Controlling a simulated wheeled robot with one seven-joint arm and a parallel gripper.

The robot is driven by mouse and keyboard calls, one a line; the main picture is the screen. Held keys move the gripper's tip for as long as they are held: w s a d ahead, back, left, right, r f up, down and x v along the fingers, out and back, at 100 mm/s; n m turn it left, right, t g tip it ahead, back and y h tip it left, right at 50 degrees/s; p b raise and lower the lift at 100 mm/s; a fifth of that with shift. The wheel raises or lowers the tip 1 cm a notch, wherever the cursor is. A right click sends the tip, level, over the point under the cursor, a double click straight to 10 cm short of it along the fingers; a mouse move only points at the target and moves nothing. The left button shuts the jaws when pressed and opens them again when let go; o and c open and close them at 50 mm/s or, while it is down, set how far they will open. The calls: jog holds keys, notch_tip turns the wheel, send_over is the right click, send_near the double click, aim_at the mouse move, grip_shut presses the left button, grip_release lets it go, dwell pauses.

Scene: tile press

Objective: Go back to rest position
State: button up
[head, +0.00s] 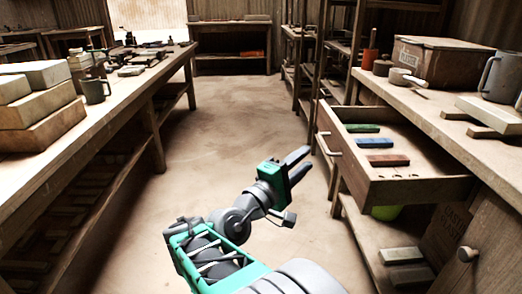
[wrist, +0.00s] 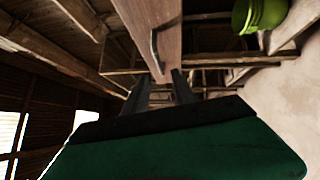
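My gripper (head: 297,163) is in the middle of the head view, over the open floor between the two benches. Its two dark fingers are apart with nothing between them. It is to the left of the pulled-out drawer (head: 403,190) and apart from it. In the wrist view the fingers (wrist: 160,88) point toward the drawer front (wrist: 153,22), which carries a handle. The drawer holds a green piece (head: 362,128), a blue piece (head: 374,143) and a red piece (head: 388,160).
The right workbench (head: 440,110) carries a wooden crate (head: 440,60) and a grey mug (head: 500,76). A green bucket (wrist: 262,14) is below the drawer. The left bench (head: 120,100) holds stacked blocks (head: 35,105) and a mug (head: 95,90). The floor aisle (head: 225,130) is clear.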

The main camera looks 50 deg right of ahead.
jog(key=w+a+r+m+t+y+p, duration=0.1)
jog(key=w+a+r+t+y+p, duration=0.3)
jog(key=w+a+p, duration=0.55)
jog(key=w+a+r+m+t+y+p, duration=0.15)
jog(key=w+a+r+y+p, duration=0.45)
jog(key=p, duration=0.9)
jog(key=s+a+r+y+p, duration=0.1)
jog(key=a+r+y+p, duration=0.2)
jog(key=a+p, duration=0.2)
jog(key=s+a+r+n+y+p, duration=0.1)
jog(key=s+a+r+y+p, duration=0.1)
jog(key=a+p, duration=0.4)
jog(key=s+a+r+n+y+p, duration=0.1)
jog(key=a+r+y+p, duration=0.3)
jog(key=a, duration=0.8)
jog(key=shift+s+a+r+g+y+p, duration=0.15)
jog(key=shift+s+r+g+y+p, duration=0.25)
jog(key=shift+r+p, duration=0.6)
